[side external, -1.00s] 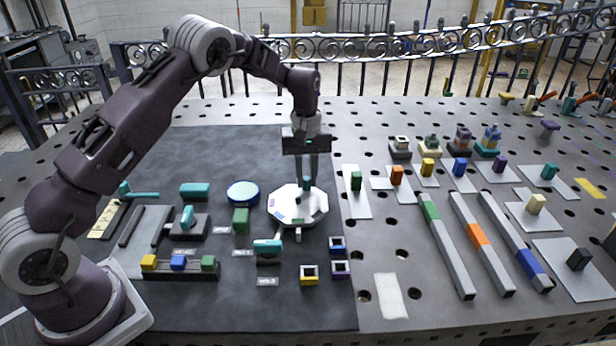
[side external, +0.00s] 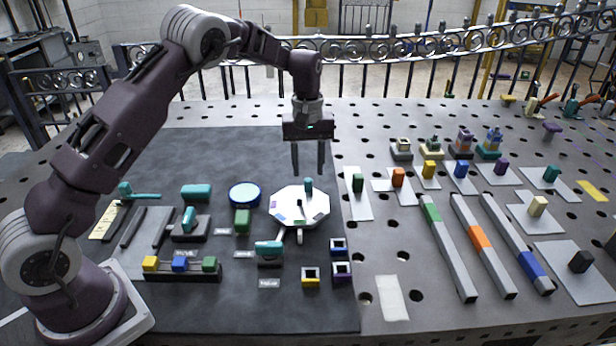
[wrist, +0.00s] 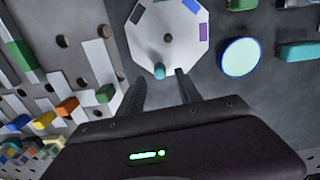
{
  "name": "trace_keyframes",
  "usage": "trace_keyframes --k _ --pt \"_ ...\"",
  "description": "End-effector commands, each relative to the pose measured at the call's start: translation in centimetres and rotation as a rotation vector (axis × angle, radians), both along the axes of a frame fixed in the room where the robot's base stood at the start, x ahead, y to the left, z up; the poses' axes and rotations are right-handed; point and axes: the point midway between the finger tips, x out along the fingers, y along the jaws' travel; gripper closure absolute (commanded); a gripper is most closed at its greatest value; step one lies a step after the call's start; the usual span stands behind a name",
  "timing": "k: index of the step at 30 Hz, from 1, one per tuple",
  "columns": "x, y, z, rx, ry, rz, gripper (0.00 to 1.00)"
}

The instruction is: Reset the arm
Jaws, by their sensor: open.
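My gripper (side external: 308,160) is open and empty, pointing down above the white octagonal turntable (side external: 287,211). A teal peg (side external: 308,185) stands upright near the turntable's back edge, below the fingertips and apart from them. In the wrist view my gripper (wrist: 160,80) has its two fingers spread, with the teal peg (wrist: 159,71) between and beyond them. The white turntable (wrist: 150,45) carries coloured patches and a dark centre knob.
A blue-rimmed disc (side external: 244,194) and a green block (side external: 242,219) lie left of the turntable. Slotted rails with coloured sliders, such as the orange one (side external: 480,238), lie on the right. A scrollwork railing (side external: 420,47) runs behind the table. The air around my gripper is clear.

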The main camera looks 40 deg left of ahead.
Motion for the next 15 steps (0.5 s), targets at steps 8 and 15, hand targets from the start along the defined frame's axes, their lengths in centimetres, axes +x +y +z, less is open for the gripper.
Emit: trace_keyframes --k 8,15 --pt "0.0 0.0 3.1 0.0 0.0 0.0 0.59" --pt "-0.1 0.0 3.3 -0.001 -0.002 -0.002 0.59"
